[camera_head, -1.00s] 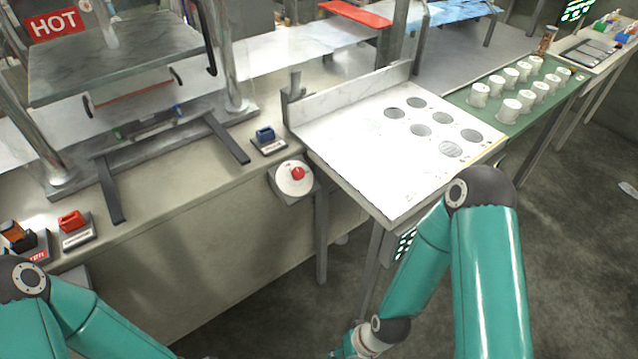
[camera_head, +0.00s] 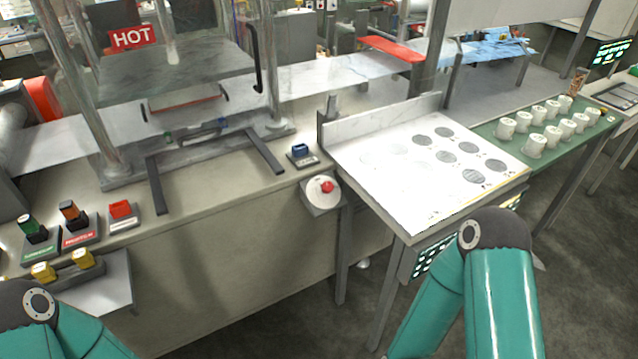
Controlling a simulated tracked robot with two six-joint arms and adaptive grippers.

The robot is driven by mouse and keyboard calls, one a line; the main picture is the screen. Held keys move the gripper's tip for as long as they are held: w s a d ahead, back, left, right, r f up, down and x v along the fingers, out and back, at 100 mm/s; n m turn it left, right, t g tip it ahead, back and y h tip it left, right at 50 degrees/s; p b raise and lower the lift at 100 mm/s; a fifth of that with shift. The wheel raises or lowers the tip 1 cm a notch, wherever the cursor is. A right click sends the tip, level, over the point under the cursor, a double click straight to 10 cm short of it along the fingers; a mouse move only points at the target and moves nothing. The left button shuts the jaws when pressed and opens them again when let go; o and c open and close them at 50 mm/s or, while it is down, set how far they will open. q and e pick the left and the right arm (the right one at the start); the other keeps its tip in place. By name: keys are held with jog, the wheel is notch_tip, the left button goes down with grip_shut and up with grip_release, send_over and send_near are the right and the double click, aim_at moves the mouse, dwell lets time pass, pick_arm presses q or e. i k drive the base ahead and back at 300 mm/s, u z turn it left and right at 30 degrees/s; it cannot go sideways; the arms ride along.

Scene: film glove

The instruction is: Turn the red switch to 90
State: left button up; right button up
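A red switch (camera_head: 121,209) sits on a small grey base on the left part of the counter. An orange-red switch (camera_head: 71,211) on a red-labelled base stands to its left, and a green one (camera_head: 31,226) further left. A round red knob (camera_head: 327,187) sits on a white disc on the counter's front edge. I cannot tell the angle of any switch, and no 90 mark is readable. My two teal arms show at the bottom left and bottom right. Both grippers are outside the picture, well apart from these switches.
A press with a HOT sign (camera_head: 133,37) stands behind the switches. A blue switch (camera_head: 301,152) is beside it. Yellow switches (camera_head: 82,258) are at the lower left. A white table with round holes (camera_head: 405,205) and a green tray of white cups (camera_head: 493,131) are at the right.

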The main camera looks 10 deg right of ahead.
aim_at(327, 186)
jog(key=i, duration=0.85)
jog(key=z, duration=0.05)
